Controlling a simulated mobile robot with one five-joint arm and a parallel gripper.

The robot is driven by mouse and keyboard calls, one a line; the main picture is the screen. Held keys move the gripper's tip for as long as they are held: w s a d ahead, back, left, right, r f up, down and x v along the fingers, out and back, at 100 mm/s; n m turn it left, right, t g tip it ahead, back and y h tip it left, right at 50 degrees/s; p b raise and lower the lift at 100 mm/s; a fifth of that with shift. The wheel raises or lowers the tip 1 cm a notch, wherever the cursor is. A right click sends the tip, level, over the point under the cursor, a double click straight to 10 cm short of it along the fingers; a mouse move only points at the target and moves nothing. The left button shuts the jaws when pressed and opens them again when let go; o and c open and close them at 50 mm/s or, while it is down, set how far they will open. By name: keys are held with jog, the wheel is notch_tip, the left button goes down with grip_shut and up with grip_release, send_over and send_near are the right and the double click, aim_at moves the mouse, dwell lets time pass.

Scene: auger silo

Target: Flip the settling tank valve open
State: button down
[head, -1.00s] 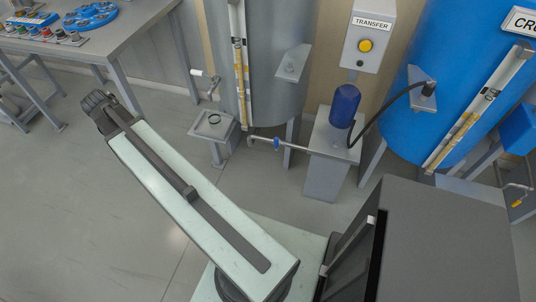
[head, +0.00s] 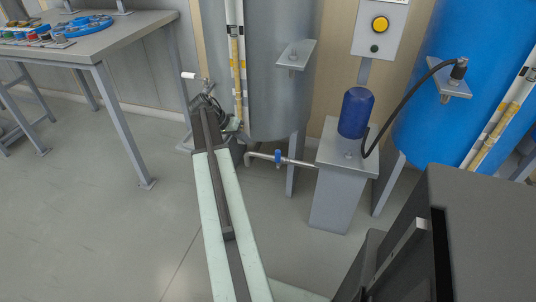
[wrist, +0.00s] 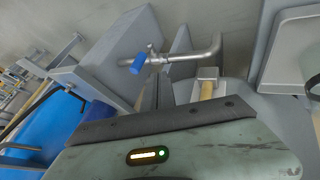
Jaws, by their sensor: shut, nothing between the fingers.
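The grey tank (head: 278,60) stands at the back centre of the head view. A tap with a white handle (head: 189,75) juts from its left side. A pipe with a blue-handled valve (head: 278,158) runs from low on this tank to the transfer pump stand. This blue handle (wrist: 139,63) also shows in the wrist view, beyond my wrist housing. No label shows which valve is the settling tank's. My gripper (head: 207,101) is shut and empty, just below the white-handled tap and close to the tank's left side. Its fingertips are hard to make out.
A blue pump (head: 355,112) sits on a grey stand (head: 343,190) right of the pipe. A black hose runs to a blue tank (head: 428,130). A workbench (head: 100,38) stands at left. The floor between bench and arm is clear.

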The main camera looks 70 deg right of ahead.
aim_at(278, 159)
jog(key=s+d+f+b, duration=0.4)
jog(key=s+f+b, duration=0.4)
jog(key=shift+s, duration=0.25)
jog(key=shift+d, duration=0.1)
